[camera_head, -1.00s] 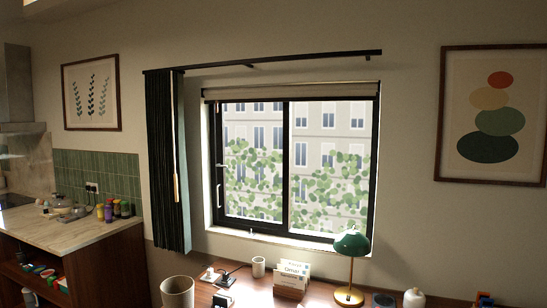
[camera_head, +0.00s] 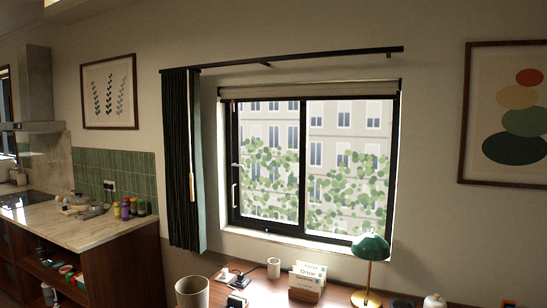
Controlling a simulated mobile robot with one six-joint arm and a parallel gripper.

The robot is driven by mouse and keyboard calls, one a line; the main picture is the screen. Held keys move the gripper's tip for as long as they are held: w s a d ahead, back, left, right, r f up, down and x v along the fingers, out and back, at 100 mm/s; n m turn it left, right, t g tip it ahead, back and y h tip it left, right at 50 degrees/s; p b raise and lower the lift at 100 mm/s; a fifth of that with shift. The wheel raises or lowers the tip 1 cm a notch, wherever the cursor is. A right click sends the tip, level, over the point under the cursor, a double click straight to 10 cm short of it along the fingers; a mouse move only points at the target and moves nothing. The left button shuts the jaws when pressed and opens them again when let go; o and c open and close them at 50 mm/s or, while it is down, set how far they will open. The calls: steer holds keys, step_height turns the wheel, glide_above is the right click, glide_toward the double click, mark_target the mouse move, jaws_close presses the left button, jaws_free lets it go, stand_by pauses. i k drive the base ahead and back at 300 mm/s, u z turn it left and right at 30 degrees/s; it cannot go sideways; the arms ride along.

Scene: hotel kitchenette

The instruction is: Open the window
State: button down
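The window (camera_head: 301,170) is in the middle of the head view, with a black frame and two panes side by side. Both panes fill the frame and it looks shut. A light vertical handle (camera_head: 234,196) sits on the left edge of the left pane. A rolled-up blind (camera_head: 310,92) runs along the top. A dark curtain (camera_head: 180,160) hangs gathered at the left of the window. My gripper is not in view.
A wooden desk (camera_head: 252,294) stands below the window. On it are a green lamp (camera_head: 370,248) at the right, a card holder (camera_head: 307,281), a white cup (camera_head: 273,268) and a beige bin-shaped pot (camera_head: 192,292). A kitchen counter (camera_head: 75,228) stands at the left.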

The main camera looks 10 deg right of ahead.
mark_target(237, 186)
steer(key=u, duration=0.05)
steer(key=i, duration=1)
steer(key=u, duration=0.05)
steer(key=k, duration=0.65)
steer(key=u, duration=0.6)
steer(key=k, duration=0.7)
steer(key=u, duration=0.7)
steer(key=i, duration=1.65)
steer(key=u, duration=0.2)
